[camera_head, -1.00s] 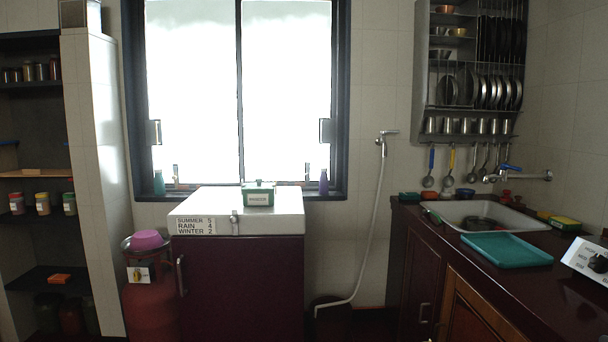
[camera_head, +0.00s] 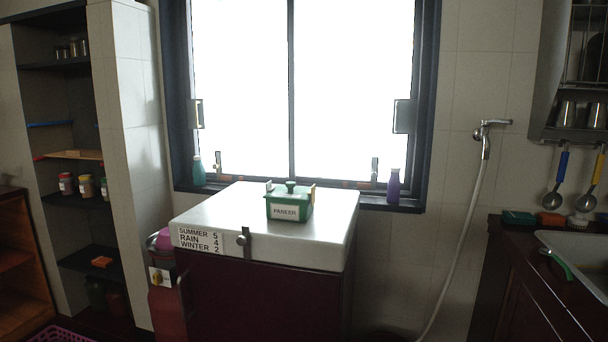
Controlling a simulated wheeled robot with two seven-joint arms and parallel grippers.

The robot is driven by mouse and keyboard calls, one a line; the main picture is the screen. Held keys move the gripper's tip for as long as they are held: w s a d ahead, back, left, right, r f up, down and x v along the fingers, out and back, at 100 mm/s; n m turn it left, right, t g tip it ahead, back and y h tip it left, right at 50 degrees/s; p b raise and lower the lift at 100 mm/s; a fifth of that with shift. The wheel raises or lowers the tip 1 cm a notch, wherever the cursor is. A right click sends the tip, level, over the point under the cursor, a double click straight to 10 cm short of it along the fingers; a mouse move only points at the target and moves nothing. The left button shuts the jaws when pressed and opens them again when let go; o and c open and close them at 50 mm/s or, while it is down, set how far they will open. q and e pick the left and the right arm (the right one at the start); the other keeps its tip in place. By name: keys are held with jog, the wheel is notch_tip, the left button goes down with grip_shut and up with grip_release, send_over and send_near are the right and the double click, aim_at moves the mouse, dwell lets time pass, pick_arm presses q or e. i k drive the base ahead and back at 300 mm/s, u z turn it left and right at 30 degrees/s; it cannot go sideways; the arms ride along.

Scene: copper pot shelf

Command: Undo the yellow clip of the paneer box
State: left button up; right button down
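The paneer box (camera_head: 288,204) is a small green box with a white label reading PANEER and a dark knob on its lid. It stands upright on the white top of the fridge-like cabinet (camera_head: 210,210), below the window. A yellowish clip (camera_head: 313,194) stands at its right side. A paler clip (camera_head: 268,187) shows at its left side. Whether each clip is fastened is too small to tell. Neither of my grippers is in view.
A teal bottle (camera_head: 197,171) and a purple bottle (camera_head: 393,186) stand on the window sill behind. A dark latch (camera_head: 245,241) hangs on the cabinet's front. A hose (camera_head: 462,215) hangs on the right wall, beside the sink counter (camera_head: 500,262). The white top around the box is clear.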

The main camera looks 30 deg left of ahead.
aim_at(312, 192)
jog(key=u, duration=0.9)
jog(key=i, duration=0.95)
jog(key=u, duration=1)
